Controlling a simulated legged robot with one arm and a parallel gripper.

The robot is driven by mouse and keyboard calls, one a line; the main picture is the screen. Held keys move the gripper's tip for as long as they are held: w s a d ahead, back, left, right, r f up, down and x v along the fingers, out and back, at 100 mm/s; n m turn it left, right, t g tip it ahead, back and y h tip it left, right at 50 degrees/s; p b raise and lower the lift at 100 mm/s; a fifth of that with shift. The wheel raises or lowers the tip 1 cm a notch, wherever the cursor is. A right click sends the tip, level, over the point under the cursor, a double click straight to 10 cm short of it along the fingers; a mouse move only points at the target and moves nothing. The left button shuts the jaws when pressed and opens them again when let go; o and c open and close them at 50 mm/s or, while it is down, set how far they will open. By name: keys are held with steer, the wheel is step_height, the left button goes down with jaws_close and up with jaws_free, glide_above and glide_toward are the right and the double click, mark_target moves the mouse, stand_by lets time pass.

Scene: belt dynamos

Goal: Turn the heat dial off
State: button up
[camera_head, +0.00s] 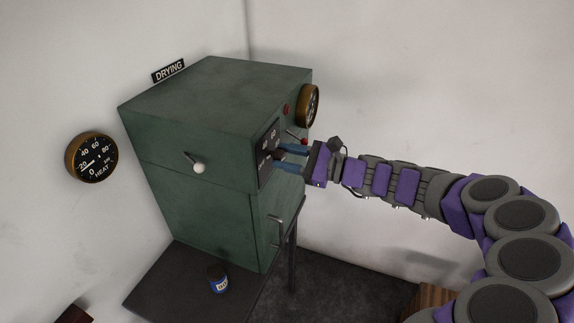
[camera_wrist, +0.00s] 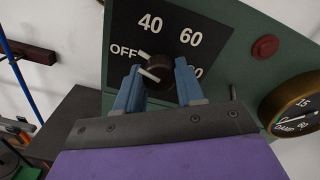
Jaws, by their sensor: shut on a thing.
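The heat dial (camera_wrist: 160,68) is a dark round knob with a white pointer, on a black plate marked OFF, 40, 60 and a partly hidden number. In the wrist view the pointer slants toward the left, a little below OFF. My gripper (camera_wrist: 159,66) has its two blue fingers on either side of the knob and is shut on it. In the head view my gripper (camera_head: 277,157) reaches from the right to the black plate (camera_head: 267,140) on the green drying oven (camera_head: 210,140); the fingers partly hide the dial there.
A brass-rimmed gauge (camera_head: 308,106) and a red button (camera_wrist: 265,47) sit beside the plate. A white-knobbed lever (camera_head: 199,167) is on the oven's left face. A HEAT gauge (camera_head: 91,157) hangs on the wall. A blue tin (camera_head: 217,281) stands on the dark table.

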steer(key=shift+f+n+b, duration=0.1)
steer(key=shift+n+b, duration=1.15)
steer(key=shift+n, duration=0.35)
steer(key=o, duration=1)
steer(key=shift+o, duration=0.2)
steer(key=shift+d, duration=0.2)
steer(key=v, duration=1.7)
steer(key=shift+d, duration=0.1)
